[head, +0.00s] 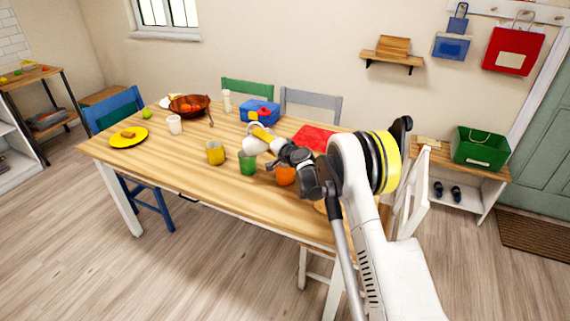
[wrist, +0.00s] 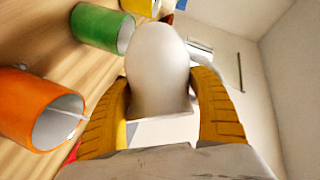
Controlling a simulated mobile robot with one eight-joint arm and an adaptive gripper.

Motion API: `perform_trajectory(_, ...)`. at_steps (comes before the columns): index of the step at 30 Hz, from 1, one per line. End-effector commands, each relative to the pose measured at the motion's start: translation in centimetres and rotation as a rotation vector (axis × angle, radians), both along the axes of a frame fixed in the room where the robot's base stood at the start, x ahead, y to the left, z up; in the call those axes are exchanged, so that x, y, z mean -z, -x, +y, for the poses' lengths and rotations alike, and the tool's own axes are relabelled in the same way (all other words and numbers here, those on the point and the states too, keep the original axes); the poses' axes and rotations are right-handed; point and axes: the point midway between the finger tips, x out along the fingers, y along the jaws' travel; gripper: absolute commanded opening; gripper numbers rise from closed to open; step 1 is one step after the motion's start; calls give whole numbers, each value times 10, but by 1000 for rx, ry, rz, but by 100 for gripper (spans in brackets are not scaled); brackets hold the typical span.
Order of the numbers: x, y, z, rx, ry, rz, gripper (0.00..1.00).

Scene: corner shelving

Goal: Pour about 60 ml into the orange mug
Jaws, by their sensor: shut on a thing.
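My gripper (head: 262,136) is above the table near the mugs, its yellow fingers shut on a white rounded vessel (head: 251,146). In the wrist view the white vessel (wrist: 158,65) sits between both fingers (wrist: 160,110). The orange mug (head: 285,177) stands on the table just below my wrist, its top partly hidden by the arm. In the wrist view the orange mug (wrist: 28,108) is at the left, its pale inside showing with a thin light line at the rim; I cannot tell what the line is. The vessel's contents are hidden.
A green mug (head: 247,163) and a yellow mug (head: 215,153) stand left of the orange mug. A white cup (head: 175,125), a brown bowl (head: 184,112), a yellow plate (head: 129,142) and a blue box (head: 260,117) are farther off. The table's front left (head: 180,180) is clear.

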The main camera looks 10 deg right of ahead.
Motion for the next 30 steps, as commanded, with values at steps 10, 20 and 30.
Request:
perform_trajectory(10, 1, 0, 0, 0, -14, -5, 31)
perform_trajectory(20, 1, 0, -1, 0, -31, -10, 31)
perform_trajectory(30, 2, 0, -1, 0, -48, -17, 31)
